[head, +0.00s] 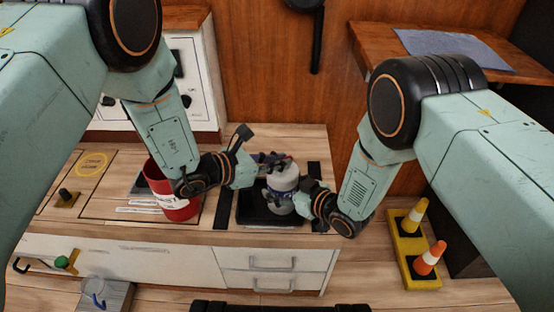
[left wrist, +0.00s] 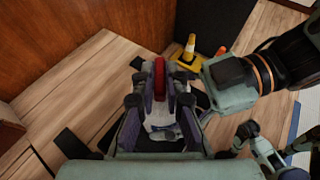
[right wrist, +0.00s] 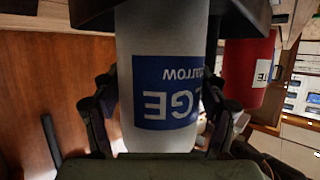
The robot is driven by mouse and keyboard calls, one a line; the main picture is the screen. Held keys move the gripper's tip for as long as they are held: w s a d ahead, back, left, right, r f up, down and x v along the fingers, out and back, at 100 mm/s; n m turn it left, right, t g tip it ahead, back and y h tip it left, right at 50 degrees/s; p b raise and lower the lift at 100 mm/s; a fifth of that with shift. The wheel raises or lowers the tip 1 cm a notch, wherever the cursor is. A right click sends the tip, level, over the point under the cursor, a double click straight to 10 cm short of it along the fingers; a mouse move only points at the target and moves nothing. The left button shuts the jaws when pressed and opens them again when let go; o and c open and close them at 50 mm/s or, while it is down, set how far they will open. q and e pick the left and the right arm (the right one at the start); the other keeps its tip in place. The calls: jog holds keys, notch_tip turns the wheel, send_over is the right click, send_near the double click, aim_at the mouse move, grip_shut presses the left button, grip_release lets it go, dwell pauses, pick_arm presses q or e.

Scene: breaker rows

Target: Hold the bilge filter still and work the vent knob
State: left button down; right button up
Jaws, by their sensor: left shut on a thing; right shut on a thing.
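The bilge filter (head: 283,178) is a pale grey-white cylinder standing upright on a black tray (head: 262,217) on the counter. In the right wrist view its blue label (right wrist: 168,92) shows upside down. My right gripper (right wrist: 160,100) is shut on the filter body, one finger on each side. It reaches the filter from the right in the head view. My left gripper (head: 268,163) is at the filter's top. In the left wrist view it is shut on the red vent knob (left wrist: 159,78), which sits between its fingers. The fingers mostly hide the knob in the head view.
A red bin (head: 172,192) with a white label stands left of the tray, close to my left forearm. Black strips lie beside the tray. A wooden shelf with a blue sheet (head: 440,43) is at the back right.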

pick_arm(q)
jog(key=shift+s+d+r+n+t+y, duration=0.1)
jog(key=shift+d+n+t+y, duration=0.05)
jog(key=shift+n+t+y, duration=0.8)
jog(key=shift+n+t, duration=0.25)
jog(key=c, duration=1.4)
grip_release()
jog(key=shift+v, duration=6)
